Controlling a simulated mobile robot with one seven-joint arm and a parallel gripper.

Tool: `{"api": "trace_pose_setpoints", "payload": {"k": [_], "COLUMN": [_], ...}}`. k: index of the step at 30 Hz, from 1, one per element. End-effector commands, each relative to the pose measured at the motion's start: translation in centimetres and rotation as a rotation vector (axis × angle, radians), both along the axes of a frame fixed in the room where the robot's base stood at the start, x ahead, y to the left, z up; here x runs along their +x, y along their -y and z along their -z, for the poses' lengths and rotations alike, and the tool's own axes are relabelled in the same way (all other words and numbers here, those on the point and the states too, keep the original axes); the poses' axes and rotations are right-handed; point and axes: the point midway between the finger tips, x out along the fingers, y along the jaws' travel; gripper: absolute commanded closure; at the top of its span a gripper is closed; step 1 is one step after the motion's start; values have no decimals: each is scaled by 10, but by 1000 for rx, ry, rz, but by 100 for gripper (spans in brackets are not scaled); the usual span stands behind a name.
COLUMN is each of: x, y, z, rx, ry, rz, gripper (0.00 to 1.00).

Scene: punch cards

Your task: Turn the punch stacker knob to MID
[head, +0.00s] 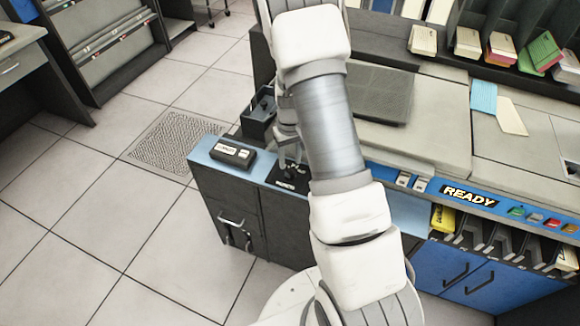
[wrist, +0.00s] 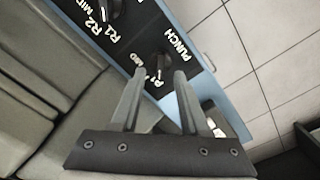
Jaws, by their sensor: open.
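In the wrist view a black panel (wrist: 128,42) on a blue-edged top carries white labels. The punch stacker knob (wrist: 160,62), dark and small, sits by the word PUNCH, with a P label and MID close by. In the head view the punch panel (head: 289,175) shows just left of my arm, and my gripper is mostly hidden there.
A second dark knob (wrist: 115,8) with R1, R2 and MID labels lies up-left in the wrist view. A black button box (head: 232,152) stands left of the punch panel in the head view. A READY sign (head: 468,195) is to the right. Open floor lies left.

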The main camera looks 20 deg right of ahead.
Motion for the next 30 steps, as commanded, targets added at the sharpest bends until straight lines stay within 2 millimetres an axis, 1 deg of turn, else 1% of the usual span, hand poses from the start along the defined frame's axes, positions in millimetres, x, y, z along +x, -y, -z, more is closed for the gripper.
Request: {"api": "trace_pose_setpoints", "payload": {"k": [1,3,7,11,18,20,24,26,30], "x": [-1,-1,0,0,0,0,0,0,0], "y": [0,0,0,0,0,0,0,0,0], "z": [11,20,31,36,36,36,36,36,36], "rx": [0,0,1,0,0,0,0,0,0], "ry": [-4,-2,-1,0,1,1,1,1,1], "rz": [0,1,1,0,0,0,0,0,0], "gripper": [55,55,55,55,55,64,89,100,100]}}
